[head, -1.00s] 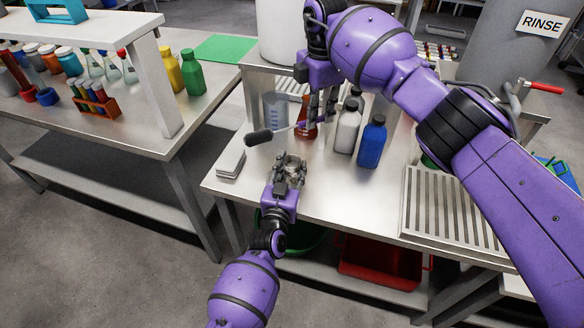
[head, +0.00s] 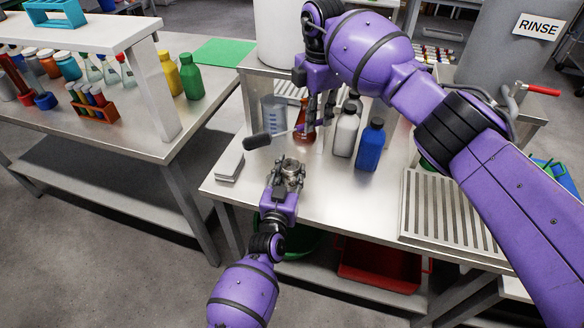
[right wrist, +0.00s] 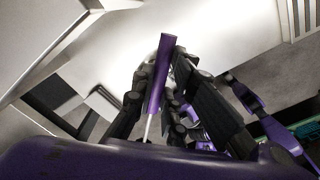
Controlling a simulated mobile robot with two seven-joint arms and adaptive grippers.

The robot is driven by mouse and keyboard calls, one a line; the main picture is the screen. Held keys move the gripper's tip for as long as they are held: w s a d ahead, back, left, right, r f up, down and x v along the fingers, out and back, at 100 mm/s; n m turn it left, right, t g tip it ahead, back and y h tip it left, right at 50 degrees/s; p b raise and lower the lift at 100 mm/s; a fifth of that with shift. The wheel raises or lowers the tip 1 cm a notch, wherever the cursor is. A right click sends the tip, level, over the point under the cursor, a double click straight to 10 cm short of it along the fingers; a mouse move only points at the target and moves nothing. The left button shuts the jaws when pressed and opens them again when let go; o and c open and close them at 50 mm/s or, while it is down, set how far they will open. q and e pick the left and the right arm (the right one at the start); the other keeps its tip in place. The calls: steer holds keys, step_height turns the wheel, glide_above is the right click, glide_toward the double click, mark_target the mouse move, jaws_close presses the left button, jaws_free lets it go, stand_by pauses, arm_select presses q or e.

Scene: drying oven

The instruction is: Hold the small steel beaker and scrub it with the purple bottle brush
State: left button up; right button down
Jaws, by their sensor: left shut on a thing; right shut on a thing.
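The small steel beaker (head: 294,170) is in my left gripper (head: 285,177), which is shut on it near the table's front edge. In the head view it looks roughly upright; I cannot tell whether its base touches the table. My right gripper (head: 318,116) is shut on the purple bottle brush, whose dark bristle head (head: 256,141) points left, behind and left of the beaker and apart from it. The purple handle (right wrist: 162,70) shows between the fingers in the right wrist view, with a thin pale shaft. The fingers partly hide the brush in the head view.
A white bottle (head: 345,134), a blue bottle (head: 370,145) and a reddish flask (head: 304,133) stand close behind and right of the grippers. A clear plastic beaker (head: 273,112) stands behind the brush. A white stack (head: 229,166) lies left; a slatted drainer (head: 447,210) is at right.

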steer(key=s+a+f+n+t+y, duration=0.1)
steer(key=s+a+n+t, duration=0.25)
steer(key=a+n, duration=0.6)
steer(key=s+a+f+n+t+y, duration=0.15)
steer(key=a+n+t, duration=0.35)
steer(key=a, duration=0.7)
steer(key=d+r+n+t+y, duration=0.3)
steer(key=d+r+n+y, duration=0.25)
steer(key=r+y, duration=0.35)
steer(key=d+r+m+t+h, duration=0.2)
steer(key=d+r+t+h, duration=0.1)
steer(key=d, duration=0.8)
steer(key=shift+s+r+t, duration=0.35)
steer(key=shift+r+t, duration=0.3)
steer(key=shift+t, duration=0.2)
steer(key=shift+s, duration=0.1)
step_height(320, 180, down, 11)
steer(key=shift+r, duration=0.15)
